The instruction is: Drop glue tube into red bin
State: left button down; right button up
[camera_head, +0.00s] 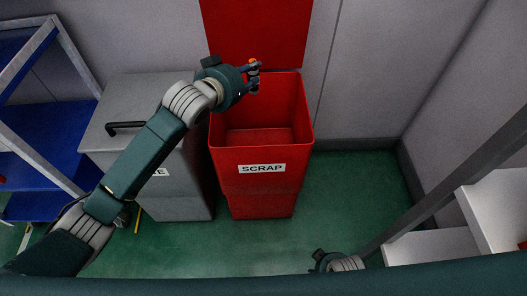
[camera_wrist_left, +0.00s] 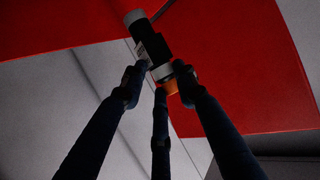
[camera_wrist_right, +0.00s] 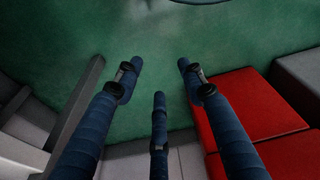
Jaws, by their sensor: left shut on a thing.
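The red bin (camera_head: 262,190) marked SCRAP stands open against the wall, its red lid (camera_head: 256,30) raised behind it. My left gripper (camera_head: 254,77) is over the upper left part of the bin's opening. It is shut on the glue tube, whose dark body (camera_wrist_left: 151,46), pale end and orange part show between the fingertips (camera_wrist_left: 158,80) in the left wrist view. In the head view the tube is small and mostly hidden by the fingers. My right gripper (camera_wrist_right: 160,75) is open and empty above the green floor; only part of its wrist shows low in the head view.
A grey bin (camera_head: 187,200) with a closed lid and black handle stands directly left of the red bin, under my left arm. Blue shelving (camera_head: 45,140) is at the far left, white shelves (camera_head: 497,205) at the right. Green floor (camera_head: 350,190) is clear right of the red bin.

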pick_arm(q)
notch_tip(320, 180, down, 2)
jog(key=shift+f+b, duration=0.15)
jog(key=shift+b, duration=0.95)
jog(key=shift+f+b, duration=1.35)
jog(key=shift+b, duration=0.2)
pick_arm(e)
notch_tip(320, 180, up, 19)
jog(key=w+t, duration=0.1)
jog(key=shift+w+r, duration=0.2)
jog(key=shift+w, duration=0.1)
jog(key=shift+d, duration=0.1)
pick_arm(q)
jog(key=c, duration=1.3)
grip_release()
jog(key=shift+o, duration=0.2)
jog(key=v, duration=1.2)
jog(key=shift+f, duration=0.15)
